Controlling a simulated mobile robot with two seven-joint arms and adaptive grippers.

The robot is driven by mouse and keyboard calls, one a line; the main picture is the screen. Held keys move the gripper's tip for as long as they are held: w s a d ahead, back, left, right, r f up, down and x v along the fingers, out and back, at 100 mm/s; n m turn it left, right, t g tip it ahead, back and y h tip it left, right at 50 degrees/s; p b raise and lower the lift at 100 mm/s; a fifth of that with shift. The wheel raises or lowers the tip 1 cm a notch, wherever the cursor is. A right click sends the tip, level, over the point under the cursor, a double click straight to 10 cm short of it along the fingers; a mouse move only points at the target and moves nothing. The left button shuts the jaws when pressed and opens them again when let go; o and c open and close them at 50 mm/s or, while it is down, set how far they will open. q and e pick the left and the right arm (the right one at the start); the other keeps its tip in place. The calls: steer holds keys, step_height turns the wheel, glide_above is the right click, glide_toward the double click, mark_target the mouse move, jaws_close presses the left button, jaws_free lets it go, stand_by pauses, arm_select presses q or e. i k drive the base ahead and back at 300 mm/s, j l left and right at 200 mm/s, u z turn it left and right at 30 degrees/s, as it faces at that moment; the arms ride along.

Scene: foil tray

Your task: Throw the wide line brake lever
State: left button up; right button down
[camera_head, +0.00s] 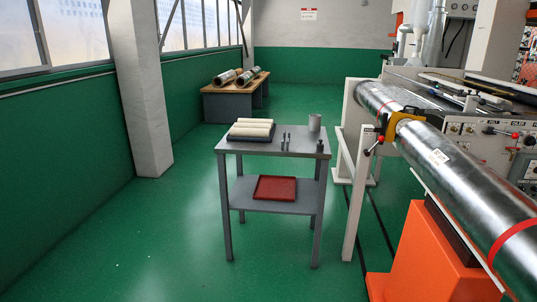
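A long silvery roll (440,160) lies along the machine on the right. A yellow bracket (403,119) sits around it near its far end. A short lever with a red knob (380,139) hangs at the bracket's left side. A second red-knobbed lever (514,136) sticks out of the grey control panel (470,128) behind the roll. I cannot tell from labels which lever is the wide line brake lever. Neither of my grippers is in view.
A grey two-shelf table (265,146) stands in the middle, holding cream rolls (250,127), a grey cup (315,122) and a red tray (275,188). An orange base (430,255) stands below the roll. A white post (356,195) stands between table and roll. Green floor is free at left.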

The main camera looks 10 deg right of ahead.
mark_target(381, 139)
steer(key=i+l+z, duration=0.15)
steer(key=z, duration=0.2)
steer(key=i+z, duration=0.3)
steer(key=i+l+z, duration=0.1)
steer(key=i+z, duration=0.25)
steer(key=i+j, duration=0.2)
steer(key=i, duration=0.15)
steer(key=i+j+u, duration=0.1)
steer(key=i, duration=0.25)
steer(key=i+j, duration=0.2)
steer(key=i, duration=0.15)
